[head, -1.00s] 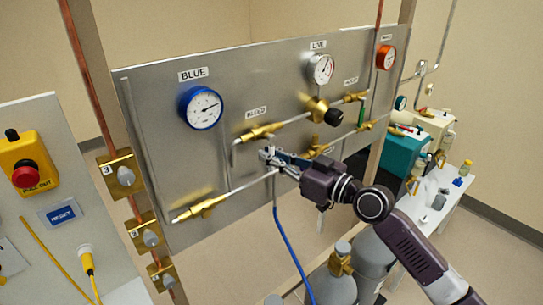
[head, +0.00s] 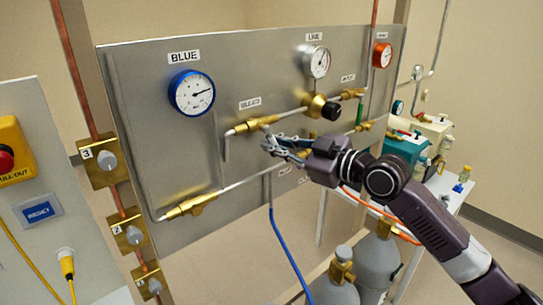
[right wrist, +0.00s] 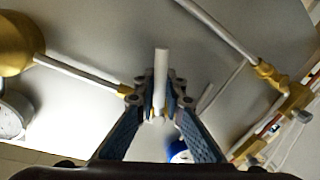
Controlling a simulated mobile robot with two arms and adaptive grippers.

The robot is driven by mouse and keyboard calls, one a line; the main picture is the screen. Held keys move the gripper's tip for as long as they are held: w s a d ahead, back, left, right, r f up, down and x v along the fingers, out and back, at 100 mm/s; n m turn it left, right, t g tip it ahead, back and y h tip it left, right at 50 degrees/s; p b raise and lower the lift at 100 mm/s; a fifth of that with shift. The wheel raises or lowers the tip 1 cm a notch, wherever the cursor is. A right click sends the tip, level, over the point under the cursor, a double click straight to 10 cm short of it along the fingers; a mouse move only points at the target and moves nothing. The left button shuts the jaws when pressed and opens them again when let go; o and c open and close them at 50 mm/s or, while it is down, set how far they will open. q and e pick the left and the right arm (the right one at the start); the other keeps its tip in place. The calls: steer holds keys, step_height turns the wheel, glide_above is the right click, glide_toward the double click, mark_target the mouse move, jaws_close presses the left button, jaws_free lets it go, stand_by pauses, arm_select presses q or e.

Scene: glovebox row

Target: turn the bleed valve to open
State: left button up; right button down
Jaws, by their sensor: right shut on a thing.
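The bleed valve (head: 249,125) is a brass fitting on the metal panel, below its BLEED label (head: 249,103). My right gripper (head: 270,145) is just below and right of this brass body in the head view. In the right wrist view the right gripper (right wrist: 158,106) is shut on a pale rod-like handle (right wrist: 161,68), which sticks up between the fingertips. The fingers hide the handle's lower end, so its joint with the valve cannot be seen. My left gripper is not in view.
A blue-rimmed gauge (head: 194,93), a line gauge (head: 317,62) and a black knob (head: 331,111) are on the panel (head: 135,90). A brass fitting (head: 190,206) is lower left. A blue hose (head: 284,238) hangs below. Gas cylinders (head: 335,287) stand beneath.

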steer(key=shift+w+d+r+n, duration=0.1)
steer(key=shift+w+d+n, duration=0.1)
steer(key=shift+n, duration=0.5)
steer(key=c, duration=2)
jaws_free()
steer(key=v, duration=1.2)
steer(key=shift+s+r, duration=0.1)
steer(key=shift+r, duration=0.1)
